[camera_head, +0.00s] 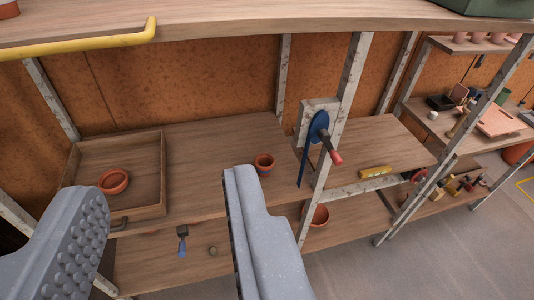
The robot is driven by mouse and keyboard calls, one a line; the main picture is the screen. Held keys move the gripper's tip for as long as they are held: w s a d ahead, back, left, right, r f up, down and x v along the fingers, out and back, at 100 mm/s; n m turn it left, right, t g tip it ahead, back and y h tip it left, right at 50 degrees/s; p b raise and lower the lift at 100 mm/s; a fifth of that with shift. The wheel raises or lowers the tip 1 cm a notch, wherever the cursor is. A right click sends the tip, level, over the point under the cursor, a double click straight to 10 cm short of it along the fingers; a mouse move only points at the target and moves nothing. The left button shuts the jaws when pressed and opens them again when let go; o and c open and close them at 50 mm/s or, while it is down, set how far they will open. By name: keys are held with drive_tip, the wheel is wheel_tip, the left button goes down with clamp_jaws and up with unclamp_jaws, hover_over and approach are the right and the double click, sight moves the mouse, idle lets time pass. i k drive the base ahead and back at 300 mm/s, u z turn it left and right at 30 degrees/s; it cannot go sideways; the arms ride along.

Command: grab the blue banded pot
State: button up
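In the picture the pot shows just above and right of the right finger's tip, outside the space between the fingers. The finger may hide a little of its lower part; I cannot tell if they are close.
A wooden tray (146,212) with a terracotta dish (113,181) stands left. A yellow pipe (80,45) runs above. A lower shelf holds a brush (182,240) and another pot (318,215).

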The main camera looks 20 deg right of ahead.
sight(265, 162)
drive_tip(key=u, duration=0.05)
drive_tip(key=i, duration=1.1)
